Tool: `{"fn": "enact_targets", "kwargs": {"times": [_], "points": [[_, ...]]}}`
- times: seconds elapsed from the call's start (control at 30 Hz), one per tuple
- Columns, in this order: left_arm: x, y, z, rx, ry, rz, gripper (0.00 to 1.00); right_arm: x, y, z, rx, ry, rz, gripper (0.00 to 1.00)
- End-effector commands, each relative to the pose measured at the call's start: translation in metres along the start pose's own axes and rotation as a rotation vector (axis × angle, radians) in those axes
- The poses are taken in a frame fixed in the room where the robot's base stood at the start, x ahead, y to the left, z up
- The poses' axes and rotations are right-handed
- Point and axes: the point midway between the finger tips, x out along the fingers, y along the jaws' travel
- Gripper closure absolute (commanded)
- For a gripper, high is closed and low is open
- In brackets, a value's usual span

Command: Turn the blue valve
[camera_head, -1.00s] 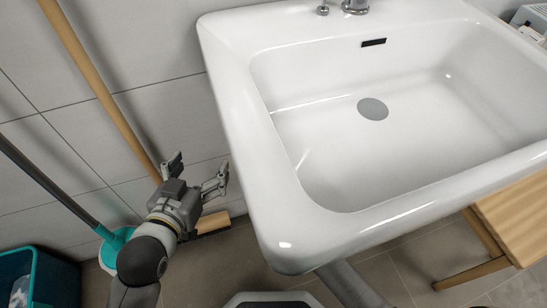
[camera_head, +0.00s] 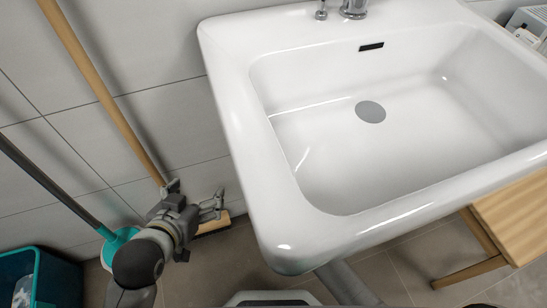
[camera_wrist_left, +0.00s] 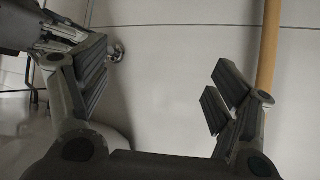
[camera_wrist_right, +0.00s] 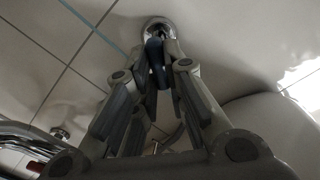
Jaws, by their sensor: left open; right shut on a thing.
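The blue valve has a dark blue handle (camera_wrist_right: 154,50) in front of a round chrome fitting (camera_wrist_right: 158,26) on the tiled wall, in the right wrist view. My right gripper (camera_wrist_right: 157,76) has its fingers closed in on both sides of this handle and is shut on it; the fingers cover part of it. In the head view the valve and my right gripper do not show. My left gripper (camera_head: 197,194) is open and empty, left of the sink. It also shows open in the left wrist view (camera_wrist_left: 155,82), facing the wall.
The white sink (camera_head: 270,205) fills the middle and right of the head view. A wooden broom handle (camera_head: 100,88), a dark mop handle (camera_head: 45,181) and a teal bucket (camera_head: 58,280) stand at the left. A wooden stool (camera_head: 515,222) is below right.

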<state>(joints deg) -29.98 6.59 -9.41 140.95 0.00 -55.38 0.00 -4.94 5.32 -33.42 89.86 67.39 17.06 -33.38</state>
Motion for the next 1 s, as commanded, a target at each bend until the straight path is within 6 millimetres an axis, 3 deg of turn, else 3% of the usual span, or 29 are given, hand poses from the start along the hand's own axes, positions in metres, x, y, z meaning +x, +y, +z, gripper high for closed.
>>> {"fn": "enact_targets", "kwargs": {"times": [0.47, 1.0], "points": [[0.002, 0.001, -0.005, 0.001, 0.029, 0.001, 0.17, -0.001, 0.003, 0.002, 0.455, -0.001, 0.001, 1.0], [0.004, 0.006, -0.043, 0.001, 0.214, 0.013, 0.17, -0.001, 0.005, 0.003, 0.861, -0.001, 0.002, 1.0]]}}
